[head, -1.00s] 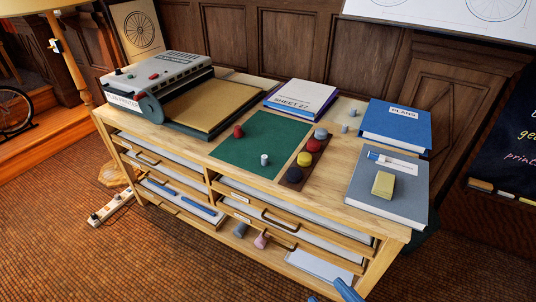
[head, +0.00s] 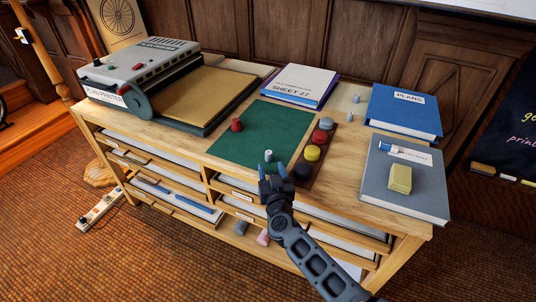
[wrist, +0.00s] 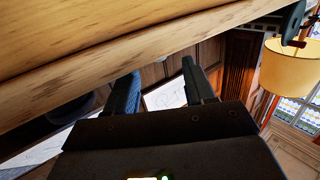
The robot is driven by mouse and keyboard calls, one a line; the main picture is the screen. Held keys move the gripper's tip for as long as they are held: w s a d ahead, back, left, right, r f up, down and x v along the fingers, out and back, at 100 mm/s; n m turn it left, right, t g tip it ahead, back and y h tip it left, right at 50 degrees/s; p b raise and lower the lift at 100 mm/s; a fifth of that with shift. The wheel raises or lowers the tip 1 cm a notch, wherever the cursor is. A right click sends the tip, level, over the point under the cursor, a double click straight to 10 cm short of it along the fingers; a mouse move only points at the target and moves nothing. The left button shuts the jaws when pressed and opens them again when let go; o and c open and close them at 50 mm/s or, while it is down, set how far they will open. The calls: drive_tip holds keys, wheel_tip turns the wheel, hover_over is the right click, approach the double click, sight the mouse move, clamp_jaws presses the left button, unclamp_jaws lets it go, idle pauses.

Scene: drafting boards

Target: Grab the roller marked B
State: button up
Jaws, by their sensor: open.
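No letter B is legible on anything, so I cannot tell which piece is the roller marked B. A small pale cylinder (head: 269,155) stands on the green mat (head: 255,122), with a dark red knob-like piece (head: 237,125) farther back. A grey and a pink cylinder (head: 263,237) lie in the low open shelf. My gripper (head: 273,168) is at the cabinet's front edge, just in front of the pale cylinder in the head view, and hides part of the edge. Its fingers are apart and empty in the wrist view (wrist: 160,78).
A dark strip (head: 316,172) holds grey, red, yellow and black round pieces beside the mat. The printer (head: 140,68) stands left, the blue PLANS binder (head: 404,115) and grey book (head: 385,190) right. A wooden edge (wrist: 120,50) crosses the wrist view close above the fingers.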

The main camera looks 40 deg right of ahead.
sight(269, 155)
drive_tip(key=x, duration=0.2)
drive_tip(key=b+x, duration=0.1)
drive_tip(key=x, duration=0.4)
drive_tip(key=shift+w+d+r+b, duration=0.25)
drive_tip(key=shift+d+r+b, duration=0.05)
drive_tip(key=shift+d+b, duration=0.1)
clamp_jaws()
